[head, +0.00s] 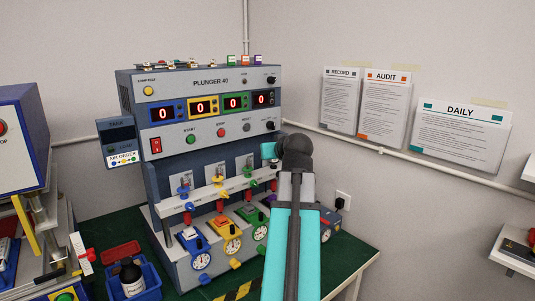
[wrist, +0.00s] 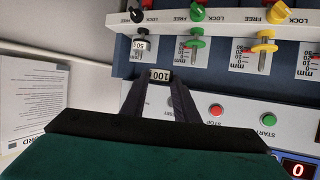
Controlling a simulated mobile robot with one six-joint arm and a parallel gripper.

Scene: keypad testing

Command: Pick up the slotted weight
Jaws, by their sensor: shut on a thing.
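My gripper (wrist: 158,92) has its two dark fingers closed on a small slotted weight (wrist: 160,75) marked 100, seen in the wrist view between the fingertips. The weight is in front of the tester's panel; I cannot tell whether it touches anything else. In the head view my arm and dark wrist cover the right end of the PLUNGER 40 tester (head: 210,82), and the held weight is hidden there.
Plunger stations with coloured knobs and dial gauges (head: 232,245) stand close beside the gripper. A blue bin (head: 147,270) with a dark bottle is at the lower left. The green bench top (head: 345,258) has some room at right. Paper sheets (head: 461,137) hang on the wall.

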